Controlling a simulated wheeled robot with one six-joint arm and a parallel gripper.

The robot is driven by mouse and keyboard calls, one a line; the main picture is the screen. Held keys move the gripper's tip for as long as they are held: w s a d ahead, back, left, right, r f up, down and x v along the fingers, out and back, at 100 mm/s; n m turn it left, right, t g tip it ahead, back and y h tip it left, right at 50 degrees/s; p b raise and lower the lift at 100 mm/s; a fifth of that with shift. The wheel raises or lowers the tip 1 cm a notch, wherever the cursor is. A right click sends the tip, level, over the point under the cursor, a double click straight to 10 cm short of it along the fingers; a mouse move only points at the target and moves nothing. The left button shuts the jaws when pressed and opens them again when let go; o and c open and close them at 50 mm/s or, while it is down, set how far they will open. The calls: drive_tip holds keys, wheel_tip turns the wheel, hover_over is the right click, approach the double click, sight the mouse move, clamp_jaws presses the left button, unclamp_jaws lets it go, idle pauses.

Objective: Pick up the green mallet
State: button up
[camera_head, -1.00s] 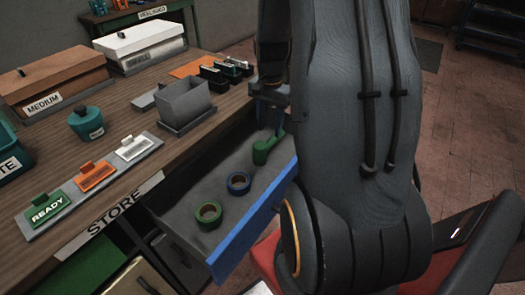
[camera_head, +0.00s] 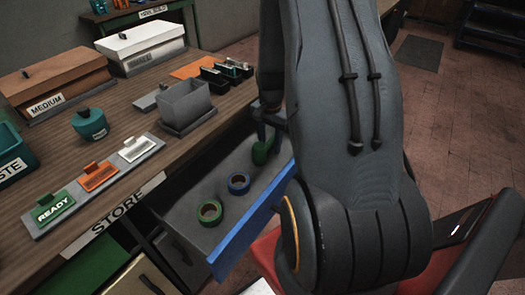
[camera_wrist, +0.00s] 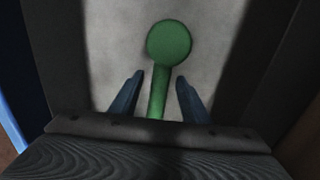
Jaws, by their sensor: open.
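The green mallet (camera_wrist: 168,45) lies in the open drawer, its round head toward the top of the wrist view and its handle running down between my fingers. In the head view the mallet (camera_head: 261,153) shows only in part at the drawer's far end; my arm hides the rest. My gripper (camera_wrist: 158,95) is open, with one blue finger on each side of the handle and a gap on both sides. In the head view my gripper (camera_head: 268,112) reaches down into the drawer over the mallet.
The drawer (camera_head: 238,250) has a blue front and stands pulled out from the wooden bench (camera_head: 70,165). A grey bin (camera_head: 184,105) stands on the bench above.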

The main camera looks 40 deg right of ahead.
drive_tip(key=shift+c, duration=0.4)
clamp_jaws()
drive_tip(key=shift+r, duration=0.15)
